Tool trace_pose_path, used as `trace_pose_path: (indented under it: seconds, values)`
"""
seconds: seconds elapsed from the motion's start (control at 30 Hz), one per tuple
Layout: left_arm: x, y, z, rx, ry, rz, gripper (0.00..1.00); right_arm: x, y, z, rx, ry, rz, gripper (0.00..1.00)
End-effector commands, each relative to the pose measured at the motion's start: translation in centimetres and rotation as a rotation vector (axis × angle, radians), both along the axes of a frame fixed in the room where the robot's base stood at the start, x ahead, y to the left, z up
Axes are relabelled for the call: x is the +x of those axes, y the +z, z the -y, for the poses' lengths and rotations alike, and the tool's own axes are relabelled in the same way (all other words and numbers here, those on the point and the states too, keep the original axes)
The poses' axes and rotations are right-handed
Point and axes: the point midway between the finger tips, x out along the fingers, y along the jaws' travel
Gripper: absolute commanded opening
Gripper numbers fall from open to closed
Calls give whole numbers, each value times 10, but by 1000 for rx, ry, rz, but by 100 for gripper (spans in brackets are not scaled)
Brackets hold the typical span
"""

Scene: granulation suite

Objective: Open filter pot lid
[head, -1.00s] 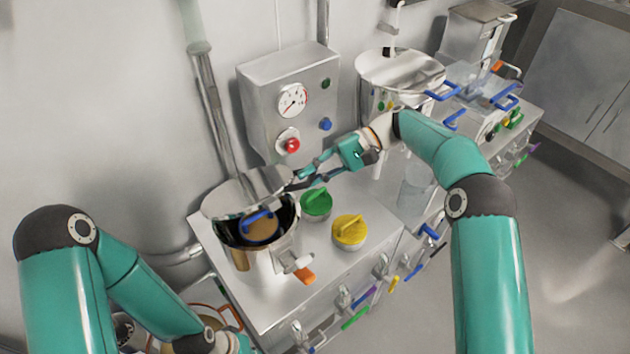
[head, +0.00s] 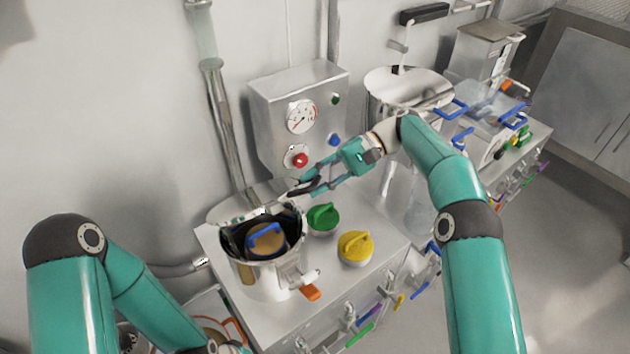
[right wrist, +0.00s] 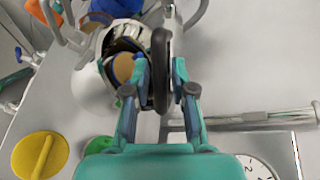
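The filter pot (head: 268,275) is a shiny steel vessel at the left of the bench. Its mouth is uncovered, and a tan piece with a blue handle (head: 266,240) shows inside. The steel lid (head: 246,214) is raised at the pot's back rim and looks nearly edge-on in the head view. My right gripper (head: 306,187) is at the lid's black handle, which stands between its two fingers in the right wrist view (right wrist: 160,70). The fingers look closed around the handle. My left arm reaches down at the lower left, with its gripper out of view.
Green (head: 322,217) and yellow (head: 355,247) knobbed caps stand right of the pot. A control box (head: 300,105) with a gauge is on the wall behind. A larger steel vessel (head: 405,90) stands further right. An orange-tipped valve (head: 310,291) projects from the pot's front.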

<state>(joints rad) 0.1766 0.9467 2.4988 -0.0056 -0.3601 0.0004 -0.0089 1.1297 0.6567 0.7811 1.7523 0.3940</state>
Motion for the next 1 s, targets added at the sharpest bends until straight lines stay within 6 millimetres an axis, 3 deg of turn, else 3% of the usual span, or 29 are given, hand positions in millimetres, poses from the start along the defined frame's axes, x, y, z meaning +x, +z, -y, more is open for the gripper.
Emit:
trace_pose_path:
  seconds: [0.67, 1.0]
  values:
    - [0, 0, 0, 0, 0, 0, 0, -2, -3, 1, 8, 3, 8, 39]
    - [0, -12, 0, 0, 0, 0, 0, -15, -30, 9, 79, 1, 111, 39]
